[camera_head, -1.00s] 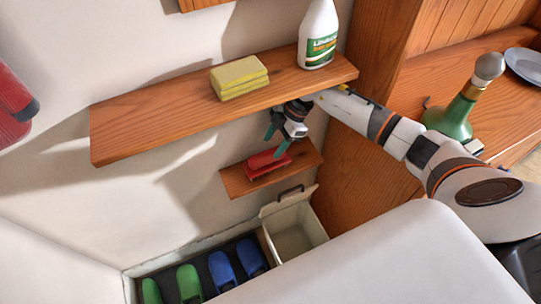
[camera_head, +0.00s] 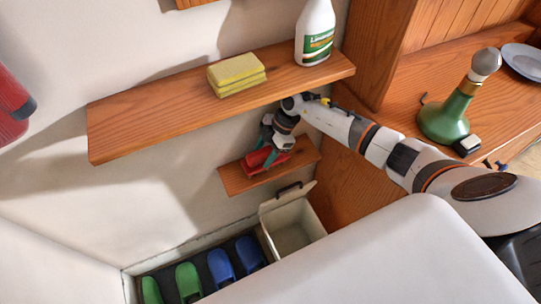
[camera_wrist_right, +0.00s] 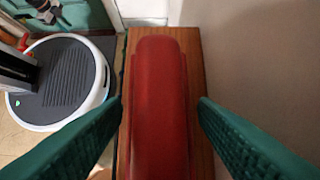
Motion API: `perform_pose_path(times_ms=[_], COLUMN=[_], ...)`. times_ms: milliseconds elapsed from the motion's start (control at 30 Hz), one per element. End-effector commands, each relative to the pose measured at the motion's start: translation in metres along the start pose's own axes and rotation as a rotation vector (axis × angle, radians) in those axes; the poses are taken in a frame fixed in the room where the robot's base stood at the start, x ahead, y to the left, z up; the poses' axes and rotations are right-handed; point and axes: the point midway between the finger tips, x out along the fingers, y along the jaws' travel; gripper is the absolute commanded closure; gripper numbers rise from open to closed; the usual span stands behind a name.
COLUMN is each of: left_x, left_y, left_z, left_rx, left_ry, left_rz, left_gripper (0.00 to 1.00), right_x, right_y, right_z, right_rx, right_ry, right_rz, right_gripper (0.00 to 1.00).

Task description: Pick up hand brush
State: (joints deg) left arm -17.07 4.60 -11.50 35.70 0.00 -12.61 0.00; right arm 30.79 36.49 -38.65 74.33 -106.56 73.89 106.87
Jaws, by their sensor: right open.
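The hand brush looks to be the red object (camera_head: 256,158) lying on the small lower wooden shelf (camera_head: 238,182) in the head view. In the right wrist view its long red top (camera_wrist_right: 160,100) fills the middle of the picture; bristles are not visible. My right gripper (camera_head: 268,156) is at the brush, under the upper shelf. In the wrist view its two green fingers (camera_wrist_right: 160,115) are open, one on each side of the brush, with gaps between. In the head view the gripper hides part of the brush. My left gripper is not in view.
The upper wooden shelf (camera_head: 150,125) carries yellow sponges (camera_head: 236,74) and a white bottle (camera_head: 315,32), just above my right arm. Below are an open cream bin (camera_head: 292,232) and green and blue shoes (camera_head: 221,267). A green bottle (camera_head: 445,118) stands at right.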

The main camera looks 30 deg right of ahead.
Motion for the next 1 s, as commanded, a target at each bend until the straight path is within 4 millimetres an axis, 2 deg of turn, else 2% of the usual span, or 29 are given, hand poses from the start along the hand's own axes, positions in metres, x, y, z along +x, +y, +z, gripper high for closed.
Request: perform_pose_path(times_ms=[467, 767, 800, 1000], left_x=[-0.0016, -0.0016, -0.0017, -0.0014], left_y=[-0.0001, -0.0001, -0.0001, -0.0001], left_z=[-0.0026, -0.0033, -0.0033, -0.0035], left_rx=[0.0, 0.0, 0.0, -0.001], left_ry=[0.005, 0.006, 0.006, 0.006], left_rz=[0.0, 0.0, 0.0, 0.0], left_gripper=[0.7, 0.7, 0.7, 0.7], right_x=[0.0026, 0.0026, 0.0023, 0.0022], right_y=[-0.0001, -0.0001, -0.0003, -0.0003], right_z=[-0.0012, -0.0012, -0.001, -0.001], right_rx=[-0.001, -0.001, -0.001, -0.001], right_ry=[0.0, -0.001, -0.001, -0.001], right_rz=[0.0, 0.0, -0.001, -0.001], right_gripper=[0.47, 0.96, 0.98, 0.98])
